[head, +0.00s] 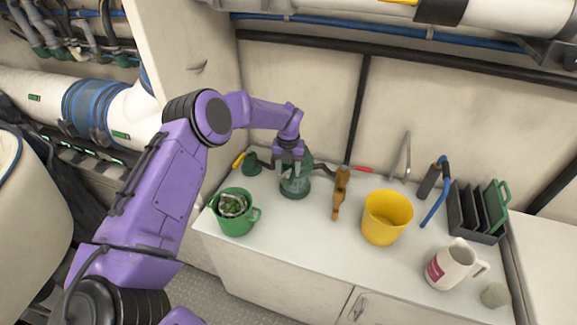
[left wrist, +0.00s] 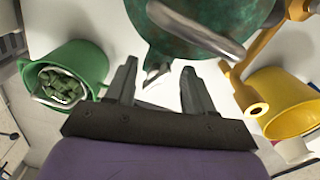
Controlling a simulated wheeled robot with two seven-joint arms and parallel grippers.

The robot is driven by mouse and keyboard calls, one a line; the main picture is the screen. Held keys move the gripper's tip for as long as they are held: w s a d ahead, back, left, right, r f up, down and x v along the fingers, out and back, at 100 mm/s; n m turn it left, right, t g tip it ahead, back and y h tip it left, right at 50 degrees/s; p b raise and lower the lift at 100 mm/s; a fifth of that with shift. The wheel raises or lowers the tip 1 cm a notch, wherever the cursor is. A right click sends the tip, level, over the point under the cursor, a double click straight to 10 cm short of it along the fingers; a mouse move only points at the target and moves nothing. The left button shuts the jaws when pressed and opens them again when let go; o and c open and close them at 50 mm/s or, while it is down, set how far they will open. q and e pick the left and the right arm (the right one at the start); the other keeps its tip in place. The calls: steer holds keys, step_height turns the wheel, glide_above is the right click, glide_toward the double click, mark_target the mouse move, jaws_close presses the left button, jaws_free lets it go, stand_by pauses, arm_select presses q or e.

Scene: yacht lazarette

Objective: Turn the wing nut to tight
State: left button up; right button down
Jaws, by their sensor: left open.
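A green, weathered strainer-like body (head: 296,186) stands on the white counter near the wall, with dark pipe stubs on both sides. In the left wrist view its rounded top (left wrist: 185,52) fills the upper middle, crossed by a thick grey metal bar (left wrist: 205,32). I cannot tell whether this bar is part of the wing nut. My left gripper (head: 291,162) is over the top of the green body in the head view and hides part of it. In the left wrist view its two fingers (left wrist: 160,75) are apart, with nothing clearly held. My right gripper is not in view.
A bronze fitting (head: 340,190) and a yellow bucket (head: 385,228) are to the right. The front middle counter is clear.

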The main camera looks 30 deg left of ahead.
mark_target(288, 170)
arm_select(q)
steer(key=shift+f, duration=0.3)
steer(key=shift+s+r, duration=0.1)
steer(key=shift+s, duration=0.2)
steer(key=shift+w, duration=0.1)
jaws_close()
stand_by(0.3)
stand_by(0.4)
jaws_free()
steer(key=shift+d, duration=0.1)
step_height(288, 170, up, 10)
steer(key=b, duration=0.3)
steer(key=shift+r, duration=0.2)
